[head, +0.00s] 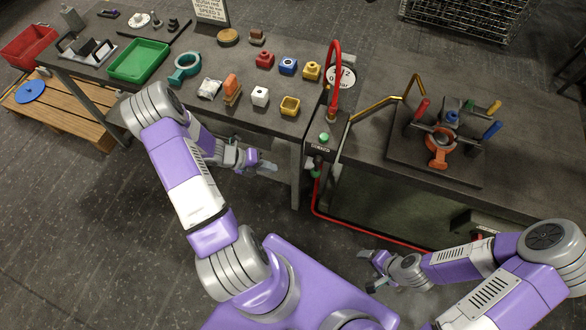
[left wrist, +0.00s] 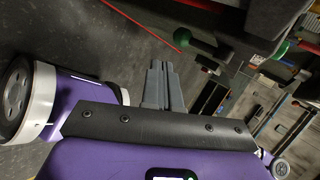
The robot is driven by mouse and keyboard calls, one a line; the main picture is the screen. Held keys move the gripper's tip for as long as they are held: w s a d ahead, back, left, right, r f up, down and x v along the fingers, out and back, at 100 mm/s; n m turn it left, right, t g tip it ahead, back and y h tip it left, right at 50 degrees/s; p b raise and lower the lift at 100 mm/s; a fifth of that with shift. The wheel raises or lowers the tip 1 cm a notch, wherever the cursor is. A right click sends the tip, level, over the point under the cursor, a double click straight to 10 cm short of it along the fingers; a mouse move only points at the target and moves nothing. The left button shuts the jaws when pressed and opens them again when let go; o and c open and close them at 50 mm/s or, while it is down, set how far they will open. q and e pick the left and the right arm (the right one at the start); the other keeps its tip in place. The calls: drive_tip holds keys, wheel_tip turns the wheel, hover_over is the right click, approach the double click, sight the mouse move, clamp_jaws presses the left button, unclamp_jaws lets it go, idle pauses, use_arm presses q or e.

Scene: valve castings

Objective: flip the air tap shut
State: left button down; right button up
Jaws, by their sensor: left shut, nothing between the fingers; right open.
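A green-tipped tap lever (head: 315,173) sits below the front edge of the bench, on the red air line, under a dark labelled box. A dark lever with a green knob (left wrist: 182,38), apparently this tap, shows in the left wrist view beyond my fingertips and apart from them. My left gripper (head: 268,167) is shut and empty, in front of the bench and left of the tap; its closed fingers also show in the left wrist view (left wrist: 161,68). My right gripper (head: 370,268) is open and empty, low in front of the bench at right.
A green button (head: 324,137) tops the box at the bench edge. A red hose (head: 335,75) rises behind it. A fixture plate (head: 405,155) with coloured handles is at right. Several coloured castings and a green tray (head: 112,73) lie at left. Floor before the bench is free.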

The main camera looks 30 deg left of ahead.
sight(317, 167)
use_arm(q)
drive_tip(key=w+d+r+b+x, duration=0.1)
drive_tip(key=r+b+x, duration=0.1)
drive_tip(key=x, duration=1)
drive_tip(key=shift+w+d+b, duration=0.2)
drive_tip(key=shift+d+b, duration=0.15)
drive_tip(key=shift+b, duration=0.3)
drive_tip(key=shift+f, duration=0.15)
